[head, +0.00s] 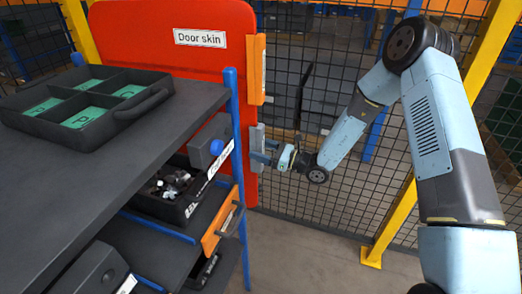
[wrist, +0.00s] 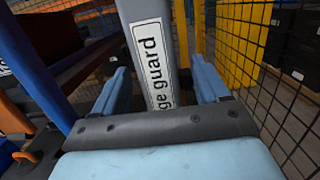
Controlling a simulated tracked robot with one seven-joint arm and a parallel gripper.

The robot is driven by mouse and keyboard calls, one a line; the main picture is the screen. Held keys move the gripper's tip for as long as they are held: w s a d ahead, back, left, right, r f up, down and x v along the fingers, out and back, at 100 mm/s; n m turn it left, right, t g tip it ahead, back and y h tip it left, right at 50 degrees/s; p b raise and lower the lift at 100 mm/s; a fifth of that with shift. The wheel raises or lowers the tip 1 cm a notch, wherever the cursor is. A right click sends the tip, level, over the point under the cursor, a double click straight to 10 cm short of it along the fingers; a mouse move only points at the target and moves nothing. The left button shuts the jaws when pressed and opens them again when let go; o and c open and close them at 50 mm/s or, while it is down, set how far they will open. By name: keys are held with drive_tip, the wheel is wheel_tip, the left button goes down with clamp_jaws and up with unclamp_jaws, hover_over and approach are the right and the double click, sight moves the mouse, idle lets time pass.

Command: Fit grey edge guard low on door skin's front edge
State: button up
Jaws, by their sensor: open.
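The red door skin (head: 160,45) stands upright behind the rack, with a white "Door skin" label. The grey edge guard (head: 257,135) is upright low at the door's right-hand edge, below an orange strip (head: 257,70) on that edge. I cannot tell how fully it is seated. My gripper (head: 272,154) is at the grey guard, reaching in from the right. In the wrist view, the grey guard (wrist: 152,50), its label ending "ge guard", stands between my two open fingers (wrist: 163,88). A gap shows beside the right finger; contact on the left is unclear.
A dark rack (head: 90,150) with blue uprights stands close on the left. It holds a black tray (head: 130,112) with green-lined compartments, a bin of metal parts (head: 190,208) and an orange piece (head: 220,225). A mesh fence and yellow post (head: 395,215) stand behind my arm.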

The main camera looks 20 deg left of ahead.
drive_tip(key=s+d+f, duration=0.1)
drive_tip(key=d, duration=1.2)
drive_tip(key=shift+d+f, duration=0.3)
drive_tip(key=shift+f, duration=0.1)
